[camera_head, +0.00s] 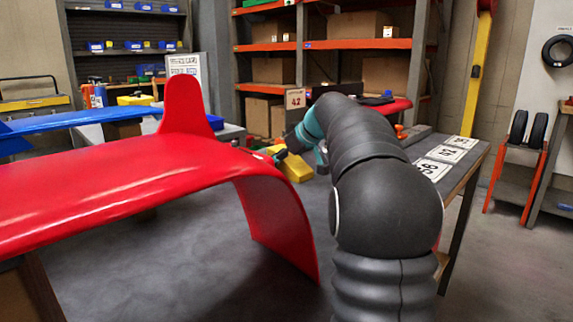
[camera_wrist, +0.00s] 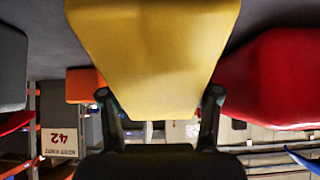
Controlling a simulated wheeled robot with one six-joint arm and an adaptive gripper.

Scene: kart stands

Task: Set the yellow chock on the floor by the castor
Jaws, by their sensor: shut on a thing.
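The yellow chock (camera_head: 295,167) is held at the end of my arm, beyond the red kart bodywork in the head view. In the wrist view the yellow chock (camera_wrist: 155,55) fills the upper middle, between the two dark fingers of my gripper (camera_wrist: 160,110). My gripper (camera_head: 283,156) is shut on it, partly hidden by the bodywork edge and my arm in the head view. The chock appears raised off the floor, though its exact height cannot be told. I cannot make out the castor in either view.
Red bodywork (camera_head: 130,180) spreads across the left and curves down close to my arm. A bench with number cards (camera_head: 440,160) stands at the right. Shelves with boxes (camera_head: 275,70) are at the back. Tyres (camera_head: 528,128) stand at far right.

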